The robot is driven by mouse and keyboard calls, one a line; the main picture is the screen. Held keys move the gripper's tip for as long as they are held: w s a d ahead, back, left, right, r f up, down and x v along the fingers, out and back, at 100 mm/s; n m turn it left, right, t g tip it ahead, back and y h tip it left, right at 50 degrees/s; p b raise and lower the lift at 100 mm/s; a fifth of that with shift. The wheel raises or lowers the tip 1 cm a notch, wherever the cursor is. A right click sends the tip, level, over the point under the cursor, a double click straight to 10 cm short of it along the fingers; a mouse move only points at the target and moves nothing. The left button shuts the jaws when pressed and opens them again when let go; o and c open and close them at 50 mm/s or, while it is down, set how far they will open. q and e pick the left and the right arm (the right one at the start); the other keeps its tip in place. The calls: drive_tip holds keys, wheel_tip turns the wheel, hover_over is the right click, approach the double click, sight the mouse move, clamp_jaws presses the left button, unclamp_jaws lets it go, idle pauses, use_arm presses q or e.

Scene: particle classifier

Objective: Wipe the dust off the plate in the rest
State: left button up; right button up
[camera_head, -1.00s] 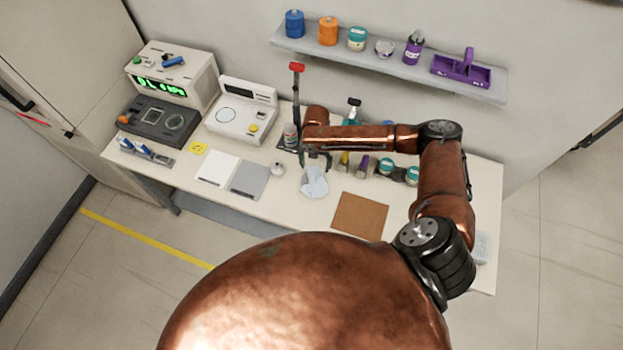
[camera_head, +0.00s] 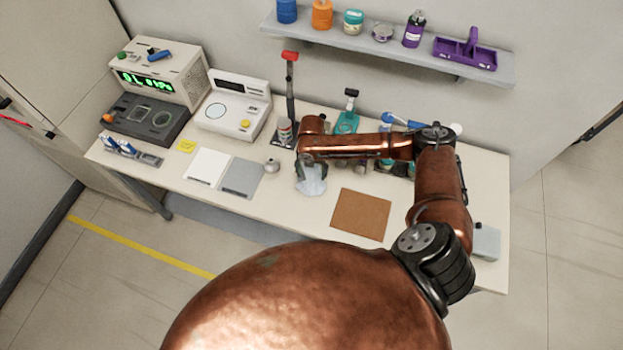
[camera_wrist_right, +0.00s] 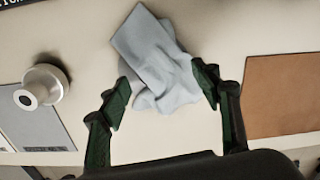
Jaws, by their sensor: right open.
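A pale blue-grey crumpled cloth (camera_head: 311,184) lies on the bench. It also shows in the right wrist view (camera_wrist_right: 160,58), with a flat folded part on top. My right gripper (camera_wrist_right: 162,84) is open, with its green fingers on either side of the cloth; I cannot tell whether they touch it. In the head view the right gripper (camera_head: 311,168) is partly hidden by my own wrist. A small grey holder (camera_head: 131,151) with blue and white pieces stands at the left front; I cannot tell which thing is the plate, nor see dust. My left gripper is out of view.
A white pad (camera_head: 207,166) and a grey pad (camera_head: 241,178) lie left of the cloth, with a small round metal piece (camera_head: 272,165) between. A brown mat (camera_head: 361,215) lies to the right. A red-topped stand (camera_head: 290,100) and bottles stand behind. A shelf (camera_head: 390,50) hangs above.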

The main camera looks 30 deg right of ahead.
drive_tip(key=shift+f, duration=0.25)
drive_tip(key=shift+f+b, duration=0.35)
drive_tip(key=shift+f, duration=0.3)
drive_tip(key=shift+c, duration=0.5)
drive_tip(key=shift+s+a, duration=0.1)
drive_tip(key=shift+s, duration=0.1)
drive_tip(key=c, duration=0.7)
drive_tip(key=shift+w+r+p, duration=0.2)
drive_tip(key=shift+r+p, duration=1)
drive_tip(key=shift+p, duration=0.05)
drive_tip(key=c, duration=0.7)
wheel_tip(320, 180, up, 10)
drive_tip(key=p, duration=0.9)
clamp_jaws()
drive_tip(key=shift+f, duration=0.1)
drive_tip(key=shift+f, duration=0.1)
